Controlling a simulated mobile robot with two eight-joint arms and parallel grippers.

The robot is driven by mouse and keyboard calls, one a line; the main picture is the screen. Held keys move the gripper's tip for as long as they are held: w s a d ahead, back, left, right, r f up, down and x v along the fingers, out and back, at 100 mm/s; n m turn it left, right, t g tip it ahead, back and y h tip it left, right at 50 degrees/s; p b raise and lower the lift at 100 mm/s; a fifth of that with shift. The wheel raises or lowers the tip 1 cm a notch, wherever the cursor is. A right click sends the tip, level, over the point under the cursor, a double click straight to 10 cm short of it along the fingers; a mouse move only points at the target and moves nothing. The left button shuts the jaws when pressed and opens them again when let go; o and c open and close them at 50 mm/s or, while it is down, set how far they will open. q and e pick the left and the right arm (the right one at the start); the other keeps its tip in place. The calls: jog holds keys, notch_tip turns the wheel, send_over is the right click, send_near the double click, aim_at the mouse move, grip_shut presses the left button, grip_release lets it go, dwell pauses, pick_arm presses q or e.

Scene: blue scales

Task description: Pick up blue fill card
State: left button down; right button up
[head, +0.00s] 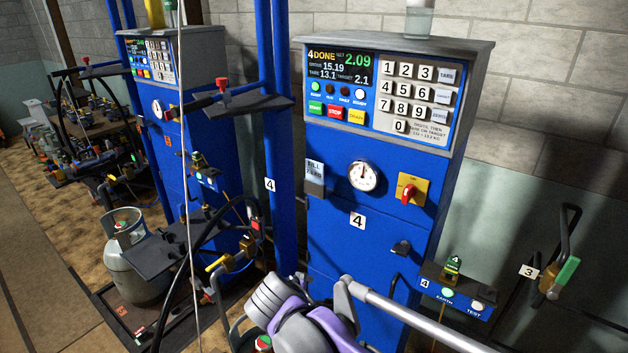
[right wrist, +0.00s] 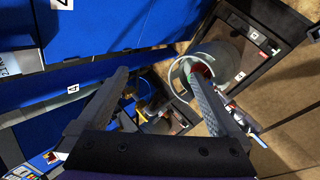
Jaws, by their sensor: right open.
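A pale blue-grey card (head: 314,173) with "FILL" lettering stands upright against the front of the blue scale cabinet (head: 337,265), left of its round gauge. In the right wrist view, a pale panel with cut-off lettering (right wrist: 22,60) at the left edge looks like the same card. My left gripper is out of view.
The red knob (head: 407,192) and black handle (head: 401,248) stick out from the cabinet. The earth/test box (head: 456,290) stands to its right. A blue post (head: 279,150) stands to its left. A gas cylinder (right wrist: 216,60) is below my right gripper.

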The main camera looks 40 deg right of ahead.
jog(key=w+d+r+n+h, duration=0.55)
jog(key=w+d+r, duration=0.2)
jog(key=w, duration=0.35)
jog(key=n+h, duration=0.6)
jog(key=n, duration=0.2)
send_near(314, 170)
jog(key=shift+t, duration=0.3)
jog(key=x, duration=0.4)
jog(key=shift+d+r, duration=0.15)
jog(key=shift+d, duration=0.3)
jog(key=x, duration=0.3)
jog(key=p+x, duration=0.1)
jog(key=x, duration=0.1)
jog(key=shift+w+d+f, duration=0.1)
jog(key=shift+d+f, duration=0.2)
jog(key=shift+a+r, duration=0.1)
jog(key=c, duration=1.2)
